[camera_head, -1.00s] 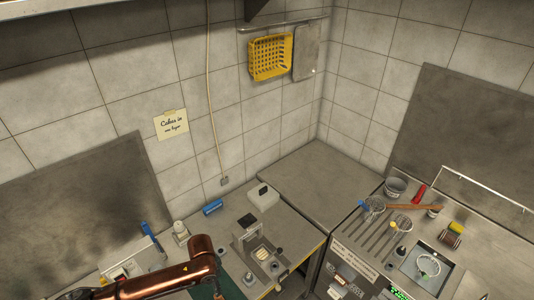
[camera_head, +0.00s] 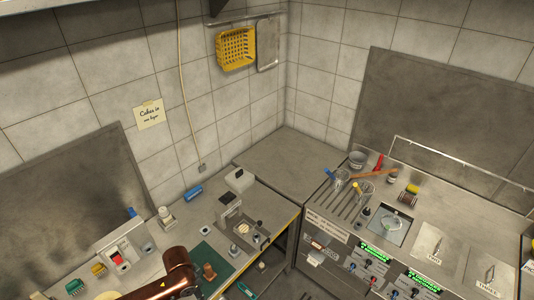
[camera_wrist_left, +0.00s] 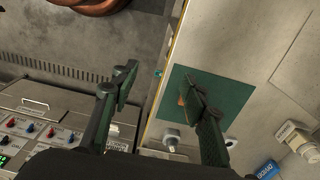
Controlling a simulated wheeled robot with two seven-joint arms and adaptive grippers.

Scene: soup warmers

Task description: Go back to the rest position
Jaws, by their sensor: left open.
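My left gripper (camera_wrist_left: 158,94) is open in the left wrist view. Its two dark fingers are wide apart with nothing between them. A green mat (camera_wrist_left: 235,97) lies on the counter below, partly behind the right-hand finger. In the head view my copper-coloured left arm (camera_head: 165,283) comes in low at the left edge of the counter, and its gripper does not show there. A brown object (camera_head: 209,270) stands on the green mat (camera_head: 218,258), close to the right of the arm. My right gripper is in neither view.
The left counter holds a blue item (camera_head: 194,193), a white box (camera_head: 239,180) and a metal device (camera_head: 231,217). The appliance counter (camera_head: 450,215) at right has knobs and green displays. A yellow basket (camera_head: 236,47) hangs on the wall. The corner counter (camera_head: 290,160) is bare.

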